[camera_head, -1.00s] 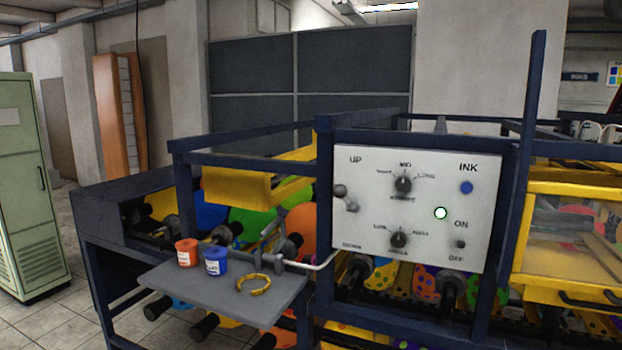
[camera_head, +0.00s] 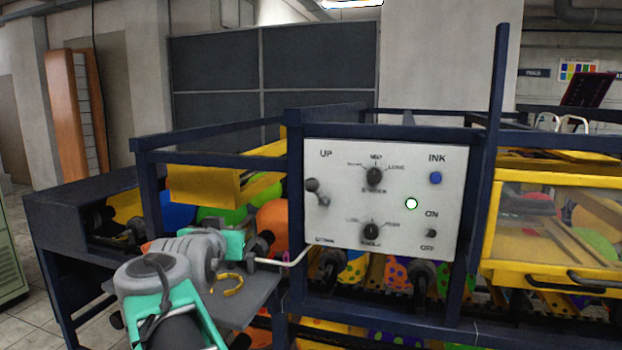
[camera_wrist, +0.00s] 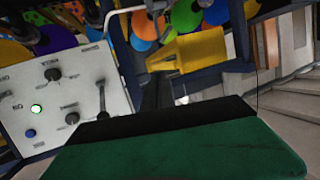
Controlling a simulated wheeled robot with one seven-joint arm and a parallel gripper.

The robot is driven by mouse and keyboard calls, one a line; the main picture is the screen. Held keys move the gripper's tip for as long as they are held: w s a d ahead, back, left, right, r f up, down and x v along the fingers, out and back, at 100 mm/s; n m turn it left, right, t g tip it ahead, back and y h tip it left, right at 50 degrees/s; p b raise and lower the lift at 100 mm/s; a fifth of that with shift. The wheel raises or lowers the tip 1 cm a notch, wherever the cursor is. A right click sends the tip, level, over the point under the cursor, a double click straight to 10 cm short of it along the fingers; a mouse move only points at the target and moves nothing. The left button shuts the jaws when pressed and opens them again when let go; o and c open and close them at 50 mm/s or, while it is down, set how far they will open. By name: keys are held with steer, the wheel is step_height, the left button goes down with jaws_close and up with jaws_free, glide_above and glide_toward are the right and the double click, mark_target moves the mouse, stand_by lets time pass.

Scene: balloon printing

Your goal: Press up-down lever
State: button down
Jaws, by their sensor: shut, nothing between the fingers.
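The up-down lever (camera_head: 314,188) is on the left side of the white control panel (camera_head: 350,222), between the UP and DOWN labels. Its dark round knob sits above its grey base, tilted up and left. In the wrist view the lever (camera_wrist: 101,97) stands out beside the panel's edge. My gripper (camera_wrist: 165,115) shows at the bottom of the wrist view as a dark edge on a green body. It is shut and empty, apart from the lever. In the head view my arm is at lower left, left of the panel, and the fingertips are hard to make out.
A grey shelf (camera_head: 250,303) with a yellow ring (camera_head: 228,286) lies below and left of the panel. A bent white rod (camera_head: 290,260) runs near the panel's lower left. Dark blue frame posts (camera_head: 295,200) border the panel. Other knobs and a blue button (camera_head: 436,178) are on it.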

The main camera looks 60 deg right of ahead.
steer(key=s+d+r+m+g+h, duration=0.5)
steer(key=s+d+r, duration=0.3)
steer(key=s+r, duration=0.4)
steer(key=shift+s+d+r+m+h, duration=0.3)
steer(key=shift+s+m, duration=0.1)
steer(key=shift+m, duration=0.1)
steer(key=r+p, duration=0.1)
steer(key=p, duration=0.3)
glide_above(311, 186)
steer(key=shift+s+d+r, duration=0.1)
steer(key=shift+s+d, duration=0.25)
steer(key=shift+d, duration=0.05)
steer(key=f, duration=0.4)
steer(key=shift+w+a+f, duration=0.1)
steer(key=shift+w+a, duration=0.25)
steer(key=shift+a, duration=0.05)
steer(key=shift+s+f, duration=0.1)
